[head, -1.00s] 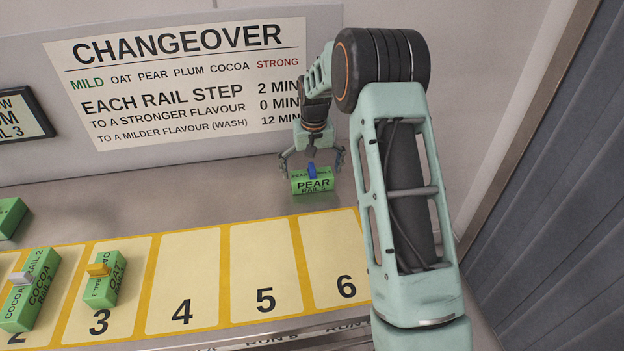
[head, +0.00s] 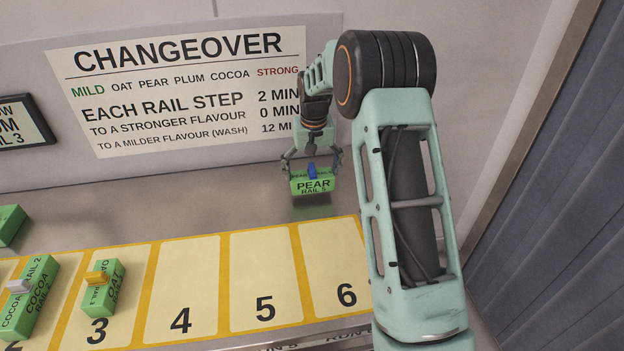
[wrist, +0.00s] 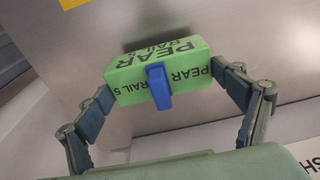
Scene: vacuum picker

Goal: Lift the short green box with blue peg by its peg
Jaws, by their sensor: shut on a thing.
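The short green box (head: 313,187) is labelled PEAR RAIL 5 and has a blue peg (head: 312,171) on top. My gripper (head: 312,168) is shut on the box's two ends, not on the peg. In the wrist view the box (wrist: 190,62) spans between the two finger pads, and the blue peg (wrist: 160,88) stands free between them. The box hangs a little above the grey bench, with a dark shadow under it, and looks roughly level.
A yellow-edged strip of numbered slots (head: 264,270) runs along the front. An OAT box with an orange peg (head: 103,290) stands on slot 3, and a COCOA box with a white peg (head: 28,300) is left of it. Slots 4 to 6 are clear. The wall is close behind.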

